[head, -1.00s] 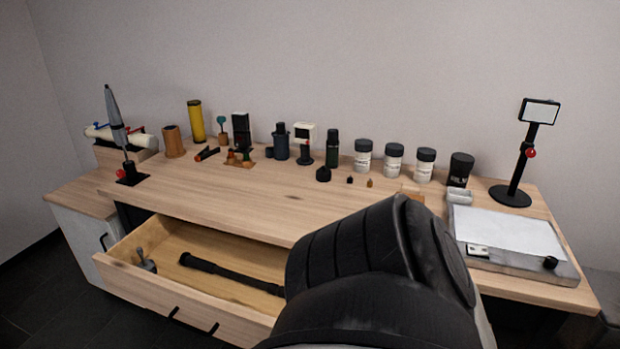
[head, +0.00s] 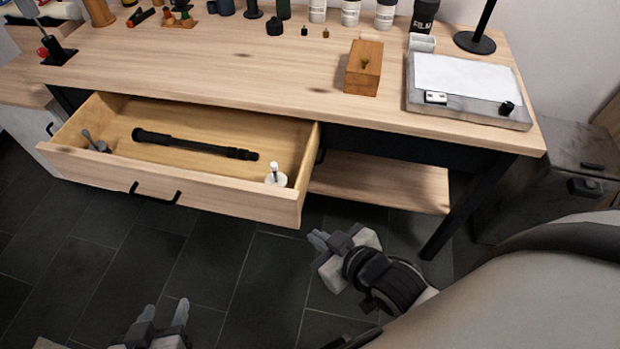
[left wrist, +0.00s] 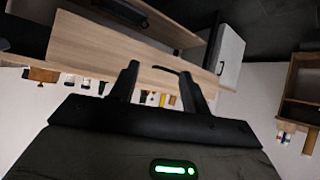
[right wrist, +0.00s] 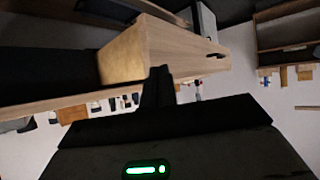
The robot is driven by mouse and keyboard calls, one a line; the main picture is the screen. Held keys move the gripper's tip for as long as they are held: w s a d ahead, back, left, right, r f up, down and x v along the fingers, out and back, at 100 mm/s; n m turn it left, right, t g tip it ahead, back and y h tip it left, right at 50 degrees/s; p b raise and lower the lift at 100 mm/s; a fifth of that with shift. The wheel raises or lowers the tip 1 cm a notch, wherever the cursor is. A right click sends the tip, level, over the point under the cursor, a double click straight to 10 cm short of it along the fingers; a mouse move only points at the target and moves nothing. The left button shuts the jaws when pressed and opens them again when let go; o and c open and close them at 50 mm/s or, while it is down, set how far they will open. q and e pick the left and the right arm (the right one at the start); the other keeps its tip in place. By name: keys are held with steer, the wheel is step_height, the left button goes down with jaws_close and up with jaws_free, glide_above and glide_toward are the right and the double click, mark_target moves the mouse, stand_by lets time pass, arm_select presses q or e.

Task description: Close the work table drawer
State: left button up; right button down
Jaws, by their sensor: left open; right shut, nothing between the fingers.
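The work table drawer (head: 185,188) stands pulled out at the left front of the table (head: 245,70), with a dark handle (head: 155,199) on its wooden front. Inside lie a long black rod (head: 190,144), a small grey metal tool (head: 93,142) and a white round piece (head: 275,178). My left gripper (head: 166,311) is open and empty, low in front of the drawer and apart from it. My right gripper (head: 318,241) is shut and empty, in front of the drawer's right corner. The drawer front (right wrist: 185,48) also shows beyond the fingers in the right wrist view.
A wooden block (head: 364,72) and a grey tray with a white sheet (head: 460,78) sit on the tabletop. A lower shelf (head: 385,183) and black table leg (head: 465,205) are right of the drawer. A dark cabinet (head: 555,170) stands further right. The floor before the drawer is clear.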

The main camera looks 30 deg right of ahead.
mark_target(270, 214)
steer(key=w+a+f+n+t+y+b, duration=0.1)
steer(key=w+a+n+y+b, duration=0.1)
steer(key=w+n+b, duration=0.2)
steer(key=w+a+f+n+t+y+b, duration=0.1)
steer(key=w+a+f+n+y+b, duration=0.1)
steer(key=n+b, duration=0.4)
steer(key=w+a+f+n+t+y+b, duration=0.1)
steer(key=w+n+y+b, duration=0.3)
steer(key=n, duration=0.7)
steer(key=shift+w+a+f+n+b, duration=0.15)
steer(key=shift+w+a+n+b, duration=0.3)
steer(key=shift+w+b, duration=0.5)
arm_select(q)
steer(key=d+f+h, duration=0.1)
steer(key=d+f, duration=0.3)
steer(key=f, duration=0.9)
steer(key=shift+w+f+g+h, duration=0.3)
steer(key=shift+w+f, duration=0.05)
